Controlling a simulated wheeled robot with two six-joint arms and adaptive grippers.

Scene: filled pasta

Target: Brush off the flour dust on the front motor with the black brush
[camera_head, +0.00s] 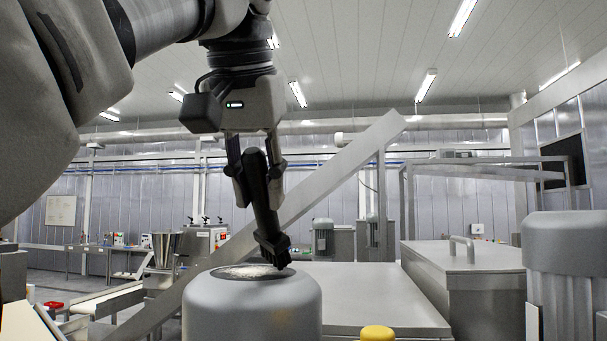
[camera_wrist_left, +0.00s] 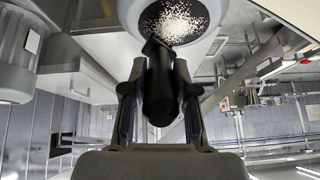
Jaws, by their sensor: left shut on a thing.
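The front motor (camera_head: 252,312) is a grey rounded cylinder at the bottom of the head view. White flour dust (camera_head: 247,271) lies on its dark round top, and the dust shows as scattered specks in the left wrist view (camera_wrist_left: 172,24). My left gripper (camera_head: 255,185) is shut on the black brush (camera_head: 263,200), which hangs down, slightly tilted. The brush head (camera_head: 274,250) is at the right side of the motor's top, at or just above it; contact cannot be told. In the left wrist view the brush (camera_wrist_left: 160,85) sits between the fingers. My right gripper is not in view.
A second grey motor (camera_head: 567,262) stands at the right. A slanted metal beam (camera_head: 335,172) rises behind the brush. A flat steel surface (camera_head: 362,295) and a lidded steel box (camera_head: 468,262) lie behind the front motor. A yellow knob (camera_head: 377,333) is low in front.

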